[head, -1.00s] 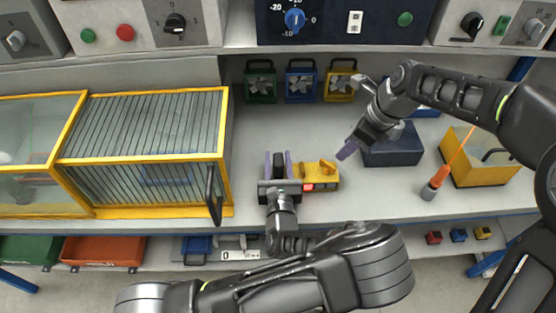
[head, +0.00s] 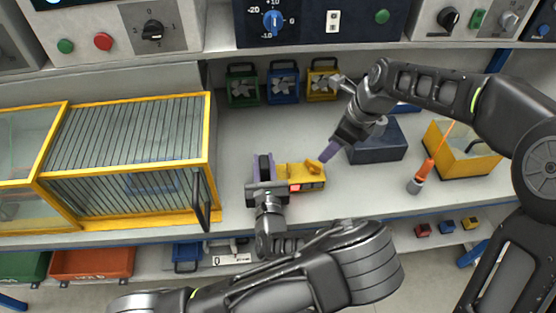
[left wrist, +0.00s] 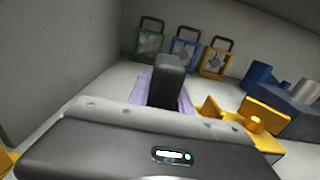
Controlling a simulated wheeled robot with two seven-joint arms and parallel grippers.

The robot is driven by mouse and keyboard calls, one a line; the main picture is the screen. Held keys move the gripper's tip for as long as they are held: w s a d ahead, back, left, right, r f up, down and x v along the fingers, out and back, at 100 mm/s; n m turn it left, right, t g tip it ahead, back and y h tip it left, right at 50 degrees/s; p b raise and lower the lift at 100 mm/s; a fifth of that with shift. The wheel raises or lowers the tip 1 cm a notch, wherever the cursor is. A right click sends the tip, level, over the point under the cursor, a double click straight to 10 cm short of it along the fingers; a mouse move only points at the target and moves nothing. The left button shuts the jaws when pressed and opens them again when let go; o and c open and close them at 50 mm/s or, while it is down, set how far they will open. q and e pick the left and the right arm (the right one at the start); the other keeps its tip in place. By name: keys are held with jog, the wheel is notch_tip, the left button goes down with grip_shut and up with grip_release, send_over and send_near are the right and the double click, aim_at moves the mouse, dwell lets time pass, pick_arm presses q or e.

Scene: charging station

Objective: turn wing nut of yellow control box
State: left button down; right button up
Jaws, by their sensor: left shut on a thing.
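The yellow control box (head: 308,174) rests on the shelf in the middle of the head view, with a red light and dark buttons on its front. Its yellow wing nut (head: 314,167) stands on top near the right end. My left gripper (head: 264,172) is shut on the left end of the box, its purple fingers on either side. My right gripper (head: 328,151) comes in from the right, a purple fingertip close beside the wing nut. I cannot tell whether it touches, nor how far its jaws are apart. Yellow parts of the box (left wrist: 265,115) show in the left wrist view.
A yellow-framed cage (head: 125,155) stands left. Green, blue and yellow fan boxes (head: 283,86) stand behind. A dark blue box (head: 378,142), an orange-handled tool (head: 424,172) and a yellow bin (head: 462,158) are at right.

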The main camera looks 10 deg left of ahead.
jog(key=o, duration=0.4)
jog(key=a+n, duration=0.3)
jog(key=shift+w+a+f, duration=0.25)
jog(key=shift+w+a, duration=0.1)
jog(key=shift+a, duration=0.05)
jog(key=r+m+h, duration=0.1)
jog(key=m, duration=0.6)
jog(key=r+m+g+h, duration=0.1)
jog(key=m, duration=0.7)
jog(key=w+r+m+h, duration=0.1)
jog(key=m, duration=0.7)
jog(key=shift+d+r+h, duration=0.15)
jog(key=shift+r+h, duration=0.2)
jog(key=shift+h, duration=0.05)
jog(key=shift+f, duration=0.15)
